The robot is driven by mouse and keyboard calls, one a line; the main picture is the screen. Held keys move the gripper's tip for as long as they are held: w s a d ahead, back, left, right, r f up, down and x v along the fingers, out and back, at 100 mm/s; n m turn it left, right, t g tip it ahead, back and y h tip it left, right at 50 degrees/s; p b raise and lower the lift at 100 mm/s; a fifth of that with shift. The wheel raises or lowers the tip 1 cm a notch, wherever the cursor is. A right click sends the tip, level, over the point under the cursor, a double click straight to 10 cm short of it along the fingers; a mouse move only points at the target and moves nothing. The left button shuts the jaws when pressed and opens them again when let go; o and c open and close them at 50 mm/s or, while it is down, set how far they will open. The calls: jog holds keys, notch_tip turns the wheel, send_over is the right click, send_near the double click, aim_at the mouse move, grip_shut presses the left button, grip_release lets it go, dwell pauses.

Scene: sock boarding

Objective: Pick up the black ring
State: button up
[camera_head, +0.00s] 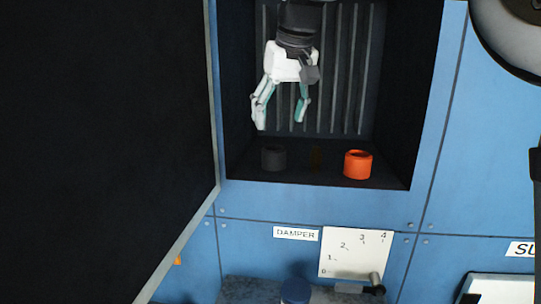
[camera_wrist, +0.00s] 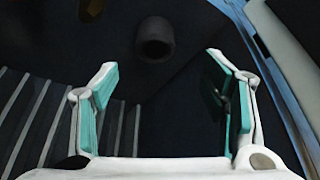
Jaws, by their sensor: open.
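The black ring (camera_head: 273,160) is a short dark cylinder standing on the floor of the dark recess, at its left side. It is hard to tell from the dark floor. In the wrist view the black ring (camera_wrist: 155,30) shows its hollow end, ahead of the fingertips and between their lines. My gripper (camera_head: 280,124) hangs inside the recess above the black ring, with its fingers pointing down. It is open and empty, and the wrist view shows a wide gap between its fingers (camera_wrist: 160,62). The fingers appear clear of the ring.
An orange ring (camera_head: 357,166) stands at the right of the recess floor. Ribs (camera_head: 346,70) line the back wall. A large dark panel (camera_head: 105,130) borders the left side.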

aim_at(275, 153)
jog(key=x, duration=0.5)
jog(key=shift+w+f+p, duration=0.15)
jog(key=shift+f+p, duration=0.25)
jog(key=shift+d+p+x, duration=0.2)
jog(key=shift+p+x, duration=0.2)
jog(key=shift+x, duration=0.9)
jog(key=shift+d+p+x, duration=0.15)
jog(key=shift+p+x, duration=0.2)
jog(key=shift+x, duration=1)
jog(key=shift+w, duration=0.1)
jog(key=shift+c, duration=0.6)
jog(key=c, duration=1.1)
